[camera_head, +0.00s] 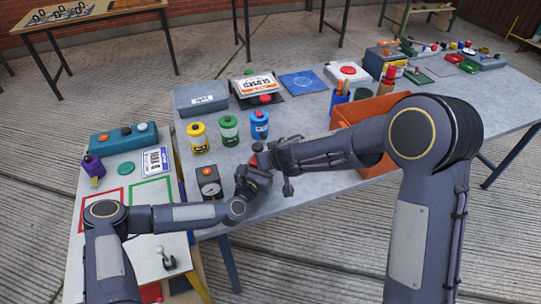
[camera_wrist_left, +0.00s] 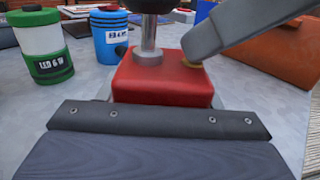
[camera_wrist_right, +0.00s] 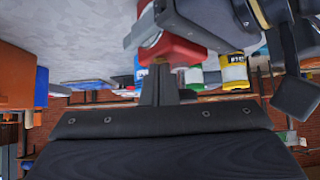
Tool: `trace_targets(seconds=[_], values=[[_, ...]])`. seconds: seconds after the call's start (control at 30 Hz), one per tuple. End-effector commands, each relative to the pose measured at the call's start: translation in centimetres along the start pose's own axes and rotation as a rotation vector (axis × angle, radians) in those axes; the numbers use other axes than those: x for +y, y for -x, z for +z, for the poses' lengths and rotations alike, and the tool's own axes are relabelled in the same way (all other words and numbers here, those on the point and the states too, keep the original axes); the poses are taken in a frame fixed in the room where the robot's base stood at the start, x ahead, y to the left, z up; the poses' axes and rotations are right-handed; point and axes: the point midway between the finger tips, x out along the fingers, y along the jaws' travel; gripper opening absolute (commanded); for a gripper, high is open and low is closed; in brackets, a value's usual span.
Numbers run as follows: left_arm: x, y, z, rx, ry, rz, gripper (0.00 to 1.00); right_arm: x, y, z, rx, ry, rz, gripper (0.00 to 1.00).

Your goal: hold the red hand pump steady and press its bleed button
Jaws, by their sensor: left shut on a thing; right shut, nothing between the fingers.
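The red hand pump (camera_wrist_left: 160,82) stands on the grey table in the left wrist view, with a metal rod (camera_wrist_left: 148,38) rising from its top to a dark handle. My left gripper (camera_head: 256,172) is shut on the pump body, low at its near side. My right gripper (camera_head: 284,160) is shut and empty. In the left wrist view its fingertip (camera_wrist_left: 192,58) comes down from the upper right onto a small yellowish button (camera_wrist_left: 190,65) on the pump's top. The right wrist view shows the closed tip at the red body (camera_wrist_right: 175,48); the contact is partly hidden.
Yellow (camera_head: 198,138), green (camera_head: 229,130) and blue (camera_head: 259,124) canisters stand behind the pump. An orange bin (camera_head: 372,112) stands to the right, behind my right arm.

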Motion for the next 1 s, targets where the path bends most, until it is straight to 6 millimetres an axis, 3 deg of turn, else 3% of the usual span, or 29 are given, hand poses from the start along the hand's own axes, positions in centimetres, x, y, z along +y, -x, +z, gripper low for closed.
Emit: trace_targets(seconds=[0.03, 0.53, 1.0], values=[[-0.1, 0.0, 0.1, -0.003, -0.001, -0.003, 0.19, 0.2, -0.5, 0.9, -0.013, -0.004, 0.001, 0.00], [-0.4, 0.1, 0.3, -0.008, -0.001, -0.009, 0.19, 0.3, -0.3, 1.4, -0.019, -0.005, 0.005, 0.00], [-0.1, 0.0, 0.2, -0.006, -0.001, -0.003, 0.19, 0.1, 6.6, 0.4, 0.004, -0.003, 0.000, 0.00]])
